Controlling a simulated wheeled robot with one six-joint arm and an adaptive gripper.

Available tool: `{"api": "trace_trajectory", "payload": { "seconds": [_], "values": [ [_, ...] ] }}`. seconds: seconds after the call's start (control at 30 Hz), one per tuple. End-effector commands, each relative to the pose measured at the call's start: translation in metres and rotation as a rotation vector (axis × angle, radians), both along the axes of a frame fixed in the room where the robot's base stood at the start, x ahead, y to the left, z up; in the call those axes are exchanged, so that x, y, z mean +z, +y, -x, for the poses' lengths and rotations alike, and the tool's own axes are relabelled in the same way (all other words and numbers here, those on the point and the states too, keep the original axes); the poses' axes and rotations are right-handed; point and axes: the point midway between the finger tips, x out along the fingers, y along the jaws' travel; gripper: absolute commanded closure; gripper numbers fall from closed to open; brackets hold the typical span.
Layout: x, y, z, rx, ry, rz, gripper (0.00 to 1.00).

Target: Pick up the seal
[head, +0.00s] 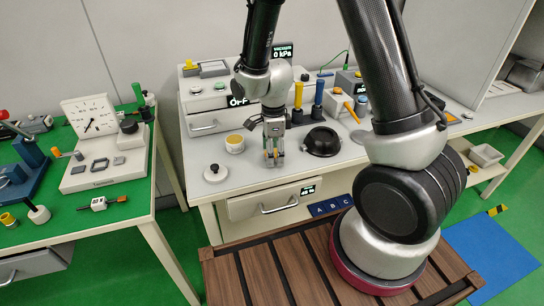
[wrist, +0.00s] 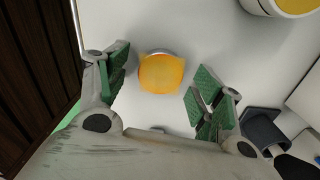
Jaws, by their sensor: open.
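My gripper (head: 273,155) points down over the white bench, with its fingers near the worktop. In the wrist view my gripper (wrist: 162,84) is open, with green pads on both sides of an orange, roundish piece (wrist: 162,73). This piece may be the seal; I cannot tell for sure. It sits between the fingers with visible gaps at both sides, and a pale rim shows behind it. In the head view the fingers mostly hide it, and a little orange (head: 271,154) shows between them.
A white jar with yellow contents (head: 235,144) stands just left of the gripper. A white knobbed lid (head: 214,172) lies near the front edge. A black round bowl-like part (head: 322,142) is close on the right. Yellow and blue upright cylinders (head: 318,98) stand behind.

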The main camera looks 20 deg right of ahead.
Motion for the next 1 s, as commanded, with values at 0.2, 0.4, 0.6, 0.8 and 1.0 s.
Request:
{"api": "trace_trajectory", "payload": {
  "seconds": [0.2, 0.4, 0.6, 0.8, 1.0],
  "values": [
    [0.0, 0.0, 0.0, 0.0, 0.0, 0.0, 0.44],
    [0.001, 0.0, 0.0, 0.001, 0.0, 0.0, 0.8],
    [0.001, 0.0, 0.0, 0.001, 0.0, 0.0, 0.9],
    [0.014, 0.0, -0.001, 0.001, -0.004, -0.001, 0.9],
    [0.056, 0.001, -0.001, 0.001, -0.006, -0.002, 0.9]
  ]
}}
